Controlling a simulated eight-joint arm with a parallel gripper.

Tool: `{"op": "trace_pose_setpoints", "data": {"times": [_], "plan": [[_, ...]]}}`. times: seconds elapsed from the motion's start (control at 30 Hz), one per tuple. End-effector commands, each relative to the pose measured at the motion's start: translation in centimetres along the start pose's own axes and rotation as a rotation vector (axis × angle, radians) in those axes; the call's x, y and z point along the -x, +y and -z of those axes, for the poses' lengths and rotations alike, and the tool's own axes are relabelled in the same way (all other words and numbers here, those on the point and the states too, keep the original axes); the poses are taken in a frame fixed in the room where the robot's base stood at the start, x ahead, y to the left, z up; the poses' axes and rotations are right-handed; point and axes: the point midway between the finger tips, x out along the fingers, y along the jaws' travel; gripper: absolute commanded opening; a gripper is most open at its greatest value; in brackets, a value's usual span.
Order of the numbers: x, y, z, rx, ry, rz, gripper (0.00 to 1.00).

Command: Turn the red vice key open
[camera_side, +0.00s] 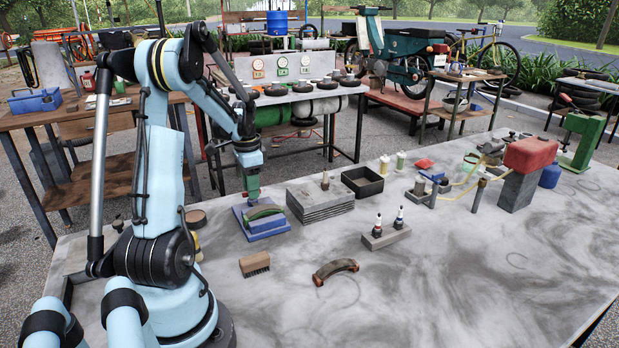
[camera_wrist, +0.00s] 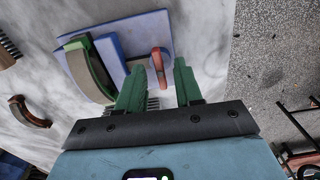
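The blue vice (camera_side: 267,228) stands on the grey tabletop below my gripper, with a green curved piece (camera_side: 264,211) at it. In the wrist view the vice's blue plate (camera_wrist: 137,32) fills the upper middle and the green curved piece (camera_wrist: 88,70) lies at its left. The red vice key (camera_wrist: 161,62) shows at the plate's right side, between the two green fingers in that view. My gripper (camera_wrist: 160,66) is open, with a gap to the key on both sides. In the side view my gripper (camera_side: 252,192) hangs just above the vice and the key cannot be seen.
A stack of grey plates (camera_side: 320,203) stands close right of the vice, with a black tray (camera_side: 362,171) behind. A brush (camera_side: 255,264) and a rusty curved shoe (camera_side: 335,268) lie in front. Two small bottles stand on a block (camera_side: 386,238). The right foreground is clear.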

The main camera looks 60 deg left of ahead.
Motion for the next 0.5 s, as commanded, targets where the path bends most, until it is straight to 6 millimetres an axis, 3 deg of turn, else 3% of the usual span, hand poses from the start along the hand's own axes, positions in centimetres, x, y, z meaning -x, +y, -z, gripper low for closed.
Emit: {"op": "trace_pose_setpoints", "data": {"times": [0.23, 0.5], "plan": [[1.7, 0.0, 0.0, 0.001, 0.0, 0.0, 0.35], [6.5, 0.0, 0.0, 0.0, 0.0, 0.0, 0.35]]}}
